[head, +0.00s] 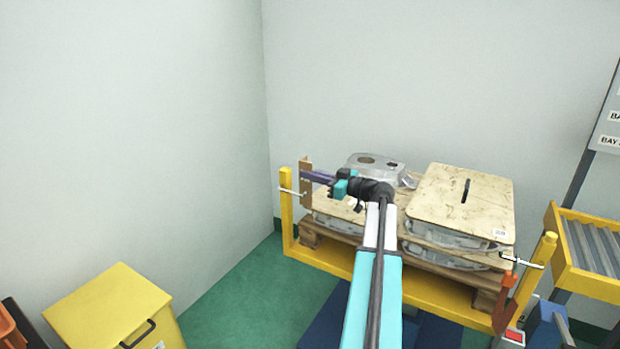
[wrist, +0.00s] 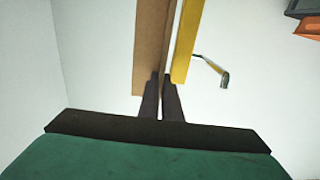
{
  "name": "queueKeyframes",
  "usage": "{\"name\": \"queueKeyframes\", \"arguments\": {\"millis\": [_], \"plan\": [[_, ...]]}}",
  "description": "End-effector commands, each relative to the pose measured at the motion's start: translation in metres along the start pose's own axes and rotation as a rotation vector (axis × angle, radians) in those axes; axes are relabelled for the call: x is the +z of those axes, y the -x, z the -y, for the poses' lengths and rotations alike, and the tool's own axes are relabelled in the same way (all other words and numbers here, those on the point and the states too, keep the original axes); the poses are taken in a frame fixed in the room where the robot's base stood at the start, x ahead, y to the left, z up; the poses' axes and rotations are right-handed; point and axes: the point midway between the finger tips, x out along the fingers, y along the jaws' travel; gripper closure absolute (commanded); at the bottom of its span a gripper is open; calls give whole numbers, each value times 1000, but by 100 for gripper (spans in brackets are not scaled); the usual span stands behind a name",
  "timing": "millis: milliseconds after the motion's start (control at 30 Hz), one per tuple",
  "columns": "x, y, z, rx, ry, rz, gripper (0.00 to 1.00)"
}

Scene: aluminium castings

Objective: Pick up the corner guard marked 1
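A tall brown corner guard (head: 306,190) stands upright beside the left yellow post of the pallet frame. No mark can be read on it. In the wrist view the guard (wrist: 151,45) rises straight ahead, with a narrow second face to its right. My gripper (head: 314,176) reaches it from the right in the head view. In the wrist view my gripper's dark fingers (wrist: 161,76) are close together, with the guard's edge between them. They look shut on it; the exact contact is hard to see.
The yellow post (head: 287,215) with a metal clamp (head: 289,191) is close beside the guard. Castings (head: 367,165) and a wooden board (head: 480,205) are stacked on the pallet to the right. A yellow bin (head: 110,305) stands lower left. Green floor is clear between bin and frame.

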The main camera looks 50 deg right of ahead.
Motion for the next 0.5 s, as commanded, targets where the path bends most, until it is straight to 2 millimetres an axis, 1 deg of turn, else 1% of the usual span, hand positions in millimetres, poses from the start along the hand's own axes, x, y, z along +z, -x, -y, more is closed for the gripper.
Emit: {"name": "queueKeyframes", "arguments": {"millis": [167,400,500], "plan": [[-10,0,0,0,1,-1,100],[-32,1,0,1,2,0,100],[-31,21,6,3,1,0,100]]}}
